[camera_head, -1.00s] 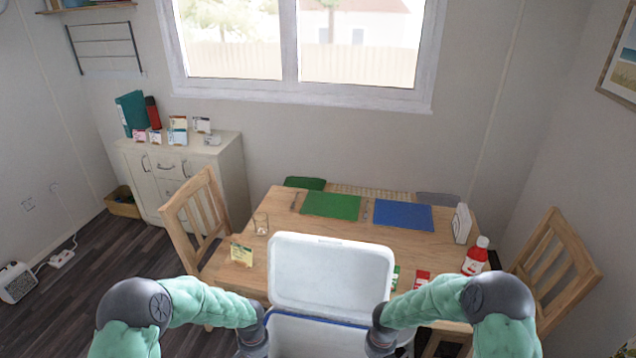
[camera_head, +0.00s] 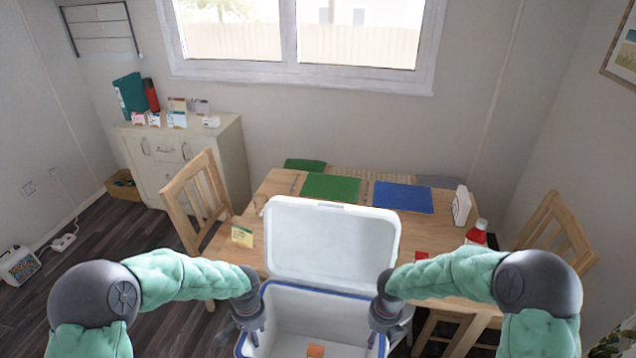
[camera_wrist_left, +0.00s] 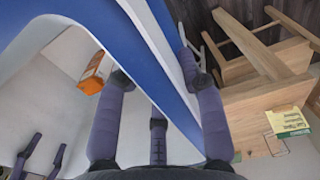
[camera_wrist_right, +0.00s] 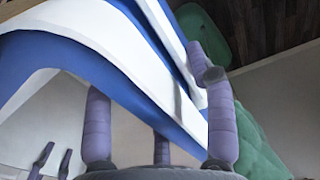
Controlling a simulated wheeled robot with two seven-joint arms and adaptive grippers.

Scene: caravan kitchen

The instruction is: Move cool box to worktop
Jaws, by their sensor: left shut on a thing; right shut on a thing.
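The cool box (camera_head: 320,328) is white with a blue rim, in front of me at the bottom centre of the head view. Its white lid (camera_head: 333,240) stands open on the far side. My left gripper (camera_head: 250,322) is shut on the box's left wall; the left wrist view shows its fingers (camera_wrist_left: 160,85) on both sides of the blue rim. My right gripper (camera_head: 380,318) is shut on the right wall, with its fingers (camera_wrist_right: 155,95) astride the rim in the right wrist view. A small orange item (camera_head: 315,351) lies inside the box. The worktop is not in view.
A wooden dining table (camera_head: 272,187) with green (camera_head: 331,188) and blue (camera_head: 403,198) mats stands behind the box. Chairs stand left (camera_head: 196,200) and right (camera_head: 560,235). A cabinet (camera_head: 225,160) is at the back left.

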